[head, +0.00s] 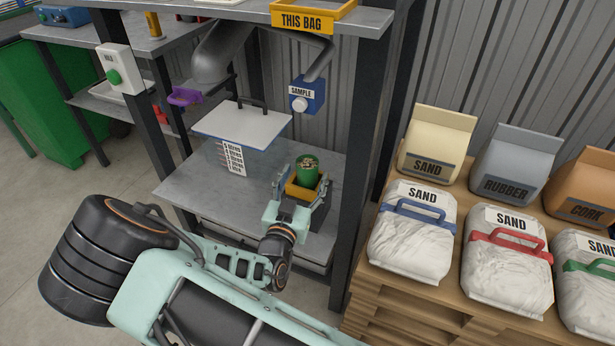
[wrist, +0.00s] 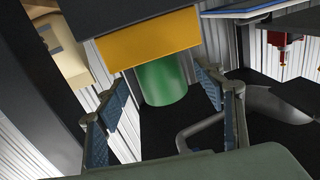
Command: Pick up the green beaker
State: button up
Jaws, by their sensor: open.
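The green beaker (head: 307,168) stands upright on a dark block with a yellow front (head: 300,190) on the grey shelf. Its top looks open, with something dark inside. My gripper (head: 302,180) is open at the block, with one finger to each side. In the wrist view, which looks upside down, the beaker (wrist: 163,84) shows between my two blue-padded fingers (wrist: 160,80), with gaps on both sides. The yellow front (wrist: 150,38) hides the beaker's base there. I cannot tell how far the fingertips reach along the beaker.
A clear box with a litre scale and lid (head: 240,127) stands left of the beaker. The blue SAMPLE valve (head: 308,96) hangs above. A dark rack post (head: 362,150) rises close on the right, beside pallets (head: 375,312) of bags. The front-left shelf (head: 195,190) is clear.

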aim_at(304, 178)
jog(key=w, duration=0.3)
jog(key=shift+w+d+f, duration=0.1)
jog(key=shift+d, duration=0.2)
jog(key=shift+c, duration=0.3)
jog(key=c, duration=1.4)
